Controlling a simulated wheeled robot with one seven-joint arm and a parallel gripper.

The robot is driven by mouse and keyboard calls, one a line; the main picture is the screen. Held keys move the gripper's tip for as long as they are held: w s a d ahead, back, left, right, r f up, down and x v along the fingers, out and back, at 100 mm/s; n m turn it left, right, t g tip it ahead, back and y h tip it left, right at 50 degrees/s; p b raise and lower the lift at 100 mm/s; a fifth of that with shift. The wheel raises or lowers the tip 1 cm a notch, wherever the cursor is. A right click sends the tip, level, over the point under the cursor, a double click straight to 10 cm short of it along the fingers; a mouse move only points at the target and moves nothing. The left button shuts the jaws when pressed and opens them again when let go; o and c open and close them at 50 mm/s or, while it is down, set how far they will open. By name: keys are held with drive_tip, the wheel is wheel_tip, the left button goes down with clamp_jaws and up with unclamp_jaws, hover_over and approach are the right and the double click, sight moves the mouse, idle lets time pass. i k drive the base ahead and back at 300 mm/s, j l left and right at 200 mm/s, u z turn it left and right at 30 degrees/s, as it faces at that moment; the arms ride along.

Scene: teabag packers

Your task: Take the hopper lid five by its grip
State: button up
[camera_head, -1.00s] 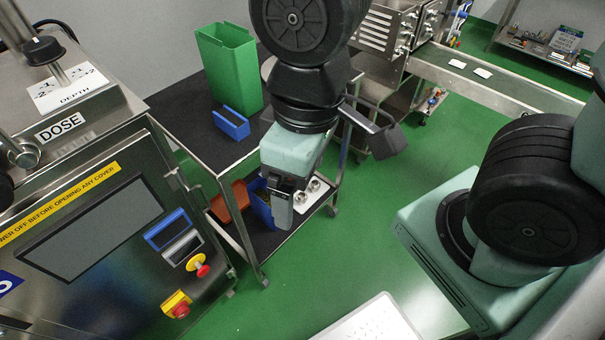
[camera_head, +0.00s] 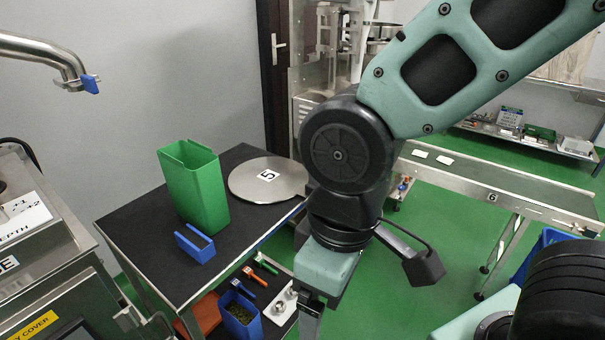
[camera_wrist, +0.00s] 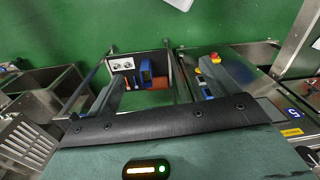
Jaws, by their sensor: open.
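The hopper lid five (camera_head: 249,188) is a flat, round steel disc with a white label reading 5. It lies on the dark top of the cart at its far right corner. No raised grip can be made out on it. My gripper (camera_head: 310,325) hangs below my wrist near the bottom edge of the head view, to the right of and nearer than the lid, apart from it. Its fingertips are cut off or hidden there. The gripper is open, with nothing seen in it. The lid cannot be made out in the wrist view.
A tall green bin (camera_head: 195,190) and a blue scoop-like holder (camera_head: 195,243) stand on the cart top (camera_head: 140,225), left of the lid. The lower shelf holds a blue box (camera_head: 240,318) and coloured tools. A conveyor (camera_head: 470,175) runs at the right. Green floor is clear between.

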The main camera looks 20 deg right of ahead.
sight(265, 180)
drive_tip(key=i+l, duration=0.25)
drive_tip(key=l, duration=0.2)
drive_tip(key=i+l, duration=0.25)
drive_tip(key=l, duration=0.2)
drive_tip(key=i+l, duration=0.3)
drive_tip(key=l, duration=0.15)
drive_tip(key=i+l, duration=0.25)
drive_tip(key=l, duration=0.2)
